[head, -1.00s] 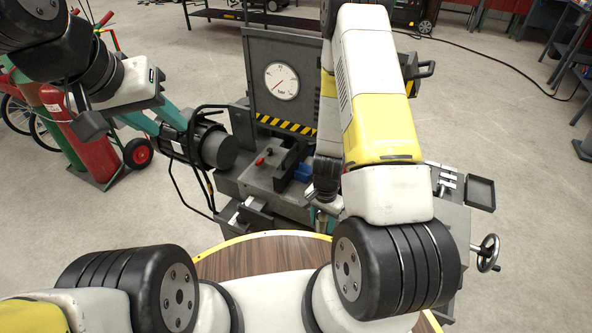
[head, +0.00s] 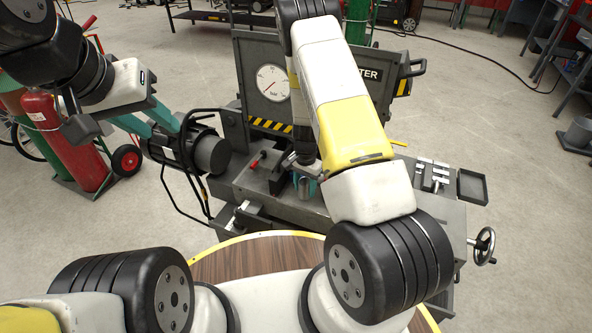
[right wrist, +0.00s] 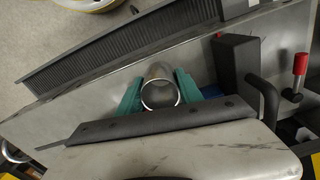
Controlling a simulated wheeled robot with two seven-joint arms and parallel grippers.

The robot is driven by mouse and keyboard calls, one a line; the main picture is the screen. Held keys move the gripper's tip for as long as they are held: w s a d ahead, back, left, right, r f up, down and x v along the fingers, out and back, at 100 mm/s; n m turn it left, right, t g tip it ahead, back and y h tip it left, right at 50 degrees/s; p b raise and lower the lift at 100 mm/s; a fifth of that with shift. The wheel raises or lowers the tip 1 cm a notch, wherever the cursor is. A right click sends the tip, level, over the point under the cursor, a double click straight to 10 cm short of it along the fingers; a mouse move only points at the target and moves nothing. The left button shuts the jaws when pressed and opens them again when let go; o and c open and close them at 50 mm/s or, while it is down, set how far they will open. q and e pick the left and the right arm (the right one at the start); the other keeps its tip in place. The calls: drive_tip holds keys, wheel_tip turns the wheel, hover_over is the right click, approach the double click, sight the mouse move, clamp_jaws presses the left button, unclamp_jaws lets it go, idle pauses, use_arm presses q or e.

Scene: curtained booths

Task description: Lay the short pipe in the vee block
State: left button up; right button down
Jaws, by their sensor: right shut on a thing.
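The short pipe (right wrist: 160,93) is a grey metal tube with its open end facing the right wrist camera. My right gripper (right wrist: 160,91) is shut on it, a teal finger on each side. In the head view the pipe (head: 305,188) and right gripper (head: 306,178) show over the machine bed, partly hidden by my arm. A blue piece (right wrist: 209,91) shows behind the right finger; I cannot tell whether it is the vee block, and no vee groove is visible. My left gripper (head: 170,128) has its teal fingers apart, empty, at the left.
The grey machine (head: 330,205) has a gauge (head: 273,83) at its back and a red-tipped lever (right wrist: 300,65) near the pipe. Silver fixtures (head: 432,175) and a dark tray (head: 472,186) sit to the right. A black motor (head: 205,152) is near my left gripper.

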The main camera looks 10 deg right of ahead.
sight(304, 192)
drive_tip(key=shift+w, duration=0.45)
drive_tip(key=shift+s+f, duration=0.1)
drive_tip(key=shift+f, duration=1.7)
drive_tip(key=shift+f, duration=0.15)
drive_tip(key=c, duration=0.8)
unclamp_jaws()
drive_tip(key=shift+o, duration=0.2)
